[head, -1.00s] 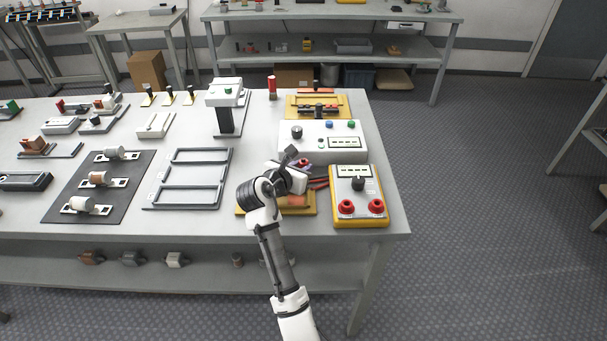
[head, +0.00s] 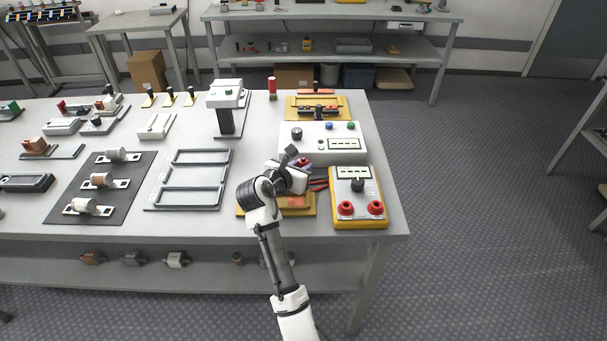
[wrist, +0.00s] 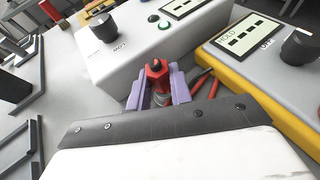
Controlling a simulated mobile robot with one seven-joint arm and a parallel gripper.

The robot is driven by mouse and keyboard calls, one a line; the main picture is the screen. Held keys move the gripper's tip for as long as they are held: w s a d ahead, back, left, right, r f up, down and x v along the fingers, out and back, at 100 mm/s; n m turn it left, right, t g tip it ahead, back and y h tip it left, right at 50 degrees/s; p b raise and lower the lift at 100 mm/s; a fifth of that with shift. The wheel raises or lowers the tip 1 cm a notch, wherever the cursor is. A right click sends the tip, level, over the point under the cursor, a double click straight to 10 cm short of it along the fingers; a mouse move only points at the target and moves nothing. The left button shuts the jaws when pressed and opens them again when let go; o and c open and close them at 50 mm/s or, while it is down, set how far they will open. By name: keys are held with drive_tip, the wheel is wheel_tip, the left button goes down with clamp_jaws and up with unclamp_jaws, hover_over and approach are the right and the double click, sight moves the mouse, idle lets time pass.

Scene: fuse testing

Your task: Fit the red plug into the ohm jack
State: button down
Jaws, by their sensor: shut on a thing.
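The red plug (wrist: 157,80) stands upright between the purple fingers of my gripper (wrist: 159,92) in the wrist view. My gripper is shut on it, and its lower part is partly hidden. In the head view, my gripper (head: 304,163) is over the yellow base (head: 246,209), left of the yellow and white meter (head: 337,191). The meter has two red jacks, a left one (head: 346,209) and a right one (head: 376,208). Their labels are too small to read, so I cannot tell which is the ohm jack. The wrist view shows the meter's dial (wrist: 297,47), but not the jacks.
A white instrument box (head: 315,150) stands just behind my gripper. Red and dark leads (head: 319,184) lie between my gripper and the meter. An empty grey frame (head: 187,182) lies to the left. The table's right edge is close beside the meter.

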sight(301, 164)
drive_tip(key=shift+r+p, duration=1.65)
drive_tip(key=shift+r, duration=0.4)
